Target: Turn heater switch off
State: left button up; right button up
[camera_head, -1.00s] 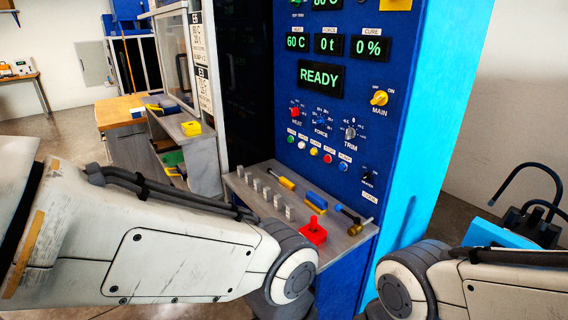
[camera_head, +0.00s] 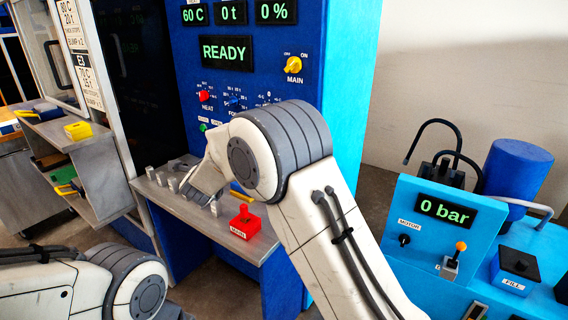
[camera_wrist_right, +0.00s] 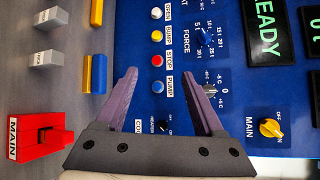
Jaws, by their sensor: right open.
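The heater switch (camera_wrist_right: 165,128) is a small black toggle on the blue press panel (camera_wrist_right: 238,95), labelled HEATER. In the right wrist view it shows between the bases of my right gripper's fingers (camera_wrist_right: 162,82). These fingers are open and empty, with the panel beyond them. I cannot tell how far they are from the panel or which way the toggle leans. My left gripper is out of that view; only part of my left arm shows.
A grey shelf (camera_head: 262,246) below the panel holds a red MAIN block (camera_head: 244,223) and several small grey blocks. A yellow MAIN knob (camera_head: 293,64) is above. A light-blue pump unit (camera_head: 420,265) stands to the right. The display (camera_head: 228,52) reads READY.

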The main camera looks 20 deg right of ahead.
jog(key=d+f+m+g+h+b, duration=0.2)
jog(key=d+f+m+g+h, duration=0.3)
jog(key=d+m+h, duration=0.8)
pick_arm(q)
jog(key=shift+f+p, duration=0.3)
jog(key=shift+p, duration=0.8)
pick_arm(e)
jog(key=w+d+f+y, duration=0.1)
jog(key=w+d+y, duration=0.1)
jog(key=w+d, duration=0.4)
jog(key=d, duration=0.3)
jog(key=shift+w+d+f+m+t, duration=0.2)
jog(key=shift+d+m+t, duration=0.1)
jog(key=shift+d+t, duration=0.1)
grip_shut()
